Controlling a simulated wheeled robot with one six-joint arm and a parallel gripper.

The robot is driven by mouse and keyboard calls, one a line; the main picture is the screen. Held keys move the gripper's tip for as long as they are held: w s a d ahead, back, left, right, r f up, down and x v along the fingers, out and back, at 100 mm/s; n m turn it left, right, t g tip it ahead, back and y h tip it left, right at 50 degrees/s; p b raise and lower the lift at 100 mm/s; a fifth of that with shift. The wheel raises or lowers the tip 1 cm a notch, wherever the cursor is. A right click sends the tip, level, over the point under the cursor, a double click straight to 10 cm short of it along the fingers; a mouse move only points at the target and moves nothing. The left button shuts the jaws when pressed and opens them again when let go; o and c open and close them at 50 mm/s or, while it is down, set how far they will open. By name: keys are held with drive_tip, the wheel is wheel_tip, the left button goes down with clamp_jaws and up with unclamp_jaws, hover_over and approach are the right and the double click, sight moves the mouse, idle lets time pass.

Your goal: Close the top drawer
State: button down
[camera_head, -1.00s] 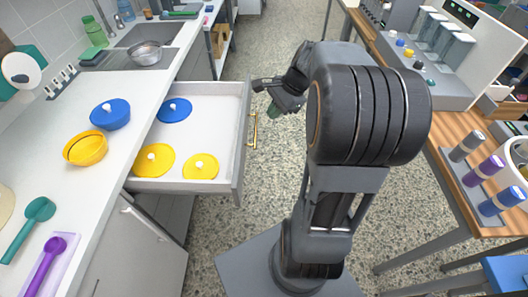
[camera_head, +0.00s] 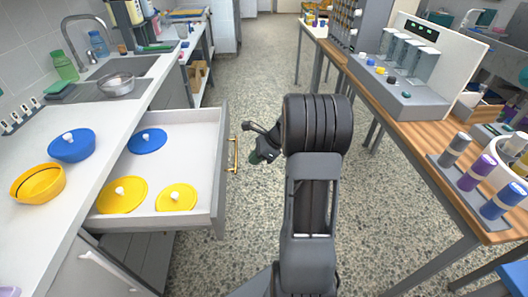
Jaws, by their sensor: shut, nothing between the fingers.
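The top drawer (camera_head: 222,203) stands pulled out from under the white counter (camera_head: 98,123). Its front carries a brass handle (camera_head: 233,154). Inside lie a blue lid (camera_head: 147,140) and two yellow lids, one left (camera_head: 121,194) and one right (camera_head: 176,197). My gripper (camera_head: 248,127) is just to the right of the drawer front, near the handle's upper end, with a gap of floor showing between them. Its fingers look shut and empty. The wrist partly hides the gripper's body.
A wooden table (camera_head: 415,129) with bottles and dispensers runs along the right. The speckled floor (camera_head: 250,75) between is clear.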

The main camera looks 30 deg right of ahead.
drive_tip(key=shift+w+a+f, duration=0.15)
drive_tip(key=shift+w+a, duration=0.15)
drive_tip(key=shift+a, duration=0.3)
drive_tip(key=shift+w+a+f, duration=0.1)
drive_tip(key=shift+w+a, duration=0.25)
drive_tip(key=shift+a, duration=0.2)
drive_tip(key=shift+w+a+f, duration=0.15)
drive_tip(key=shift+w+a, duration=0.15)
drive_tip(key=shift+a, duration=0.3)
